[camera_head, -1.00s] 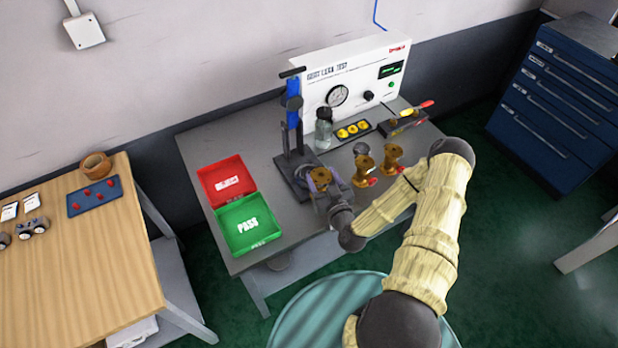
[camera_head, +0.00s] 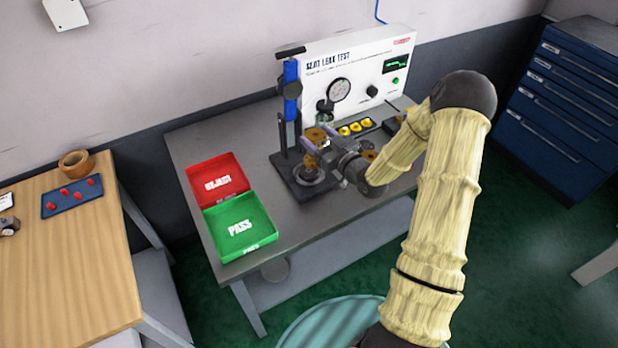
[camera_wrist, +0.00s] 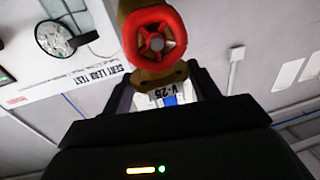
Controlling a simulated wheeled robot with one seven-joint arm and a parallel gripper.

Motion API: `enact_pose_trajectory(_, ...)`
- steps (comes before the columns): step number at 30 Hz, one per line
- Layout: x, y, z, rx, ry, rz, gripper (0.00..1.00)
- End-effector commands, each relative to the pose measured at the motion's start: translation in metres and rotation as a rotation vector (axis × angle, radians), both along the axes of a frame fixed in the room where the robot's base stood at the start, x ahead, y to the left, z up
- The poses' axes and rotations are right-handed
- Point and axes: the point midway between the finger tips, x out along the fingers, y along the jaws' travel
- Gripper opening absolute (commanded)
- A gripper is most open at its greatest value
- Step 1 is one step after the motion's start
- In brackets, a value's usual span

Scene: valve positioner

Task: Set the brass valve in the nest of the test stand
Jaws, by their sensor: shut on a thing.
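My gripper (camera_head: 324,148) is shut on a brass valve (camera_head: 314,136). It holds the valve above the base of the test stand (camera_head: 291,115), close to its column. The nest (camera_head: 308,175) shows as a round dark seat on the stand's base, partly hidden beneath the valve and gripper. In the wrist view the brass valve (camera_wrist: 153,75) sits between the fingers, with its red handwheel (camera_wrist: 153,38) facing the camera and a V-25 tag below it. Whether the valve is touching the stand cannot be told.
The red tray (camera_head: 217,178) and green PASS tray (camera_head: 240,227) lie left of the stand. The white leak test panel (camera_head: 355,72) stands behind, with a dish of yellow pieces (camera_head: 354,129) before it. Another brass valve (camera_head: 369,155) is partly hidden behind my gripper.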

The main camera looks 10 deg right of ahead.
Motion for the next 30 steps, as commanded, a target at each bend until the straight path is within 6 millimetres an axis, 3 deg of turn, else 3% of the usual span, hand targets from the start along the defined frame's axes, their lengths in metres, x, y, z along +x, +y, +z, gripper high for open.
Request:
enact_pose_trajectory(9,0.016,0.003,0.027,-0.004,-0.014,0.035,0.00)
enact_pose_trajectory(18,0.019,0.011,0.053,0.000,-0.008,0.046,0.00)
enact_pose_trajectory(30,0.020,0.014,0.056,0.002,-0.006,0.050,0.00)
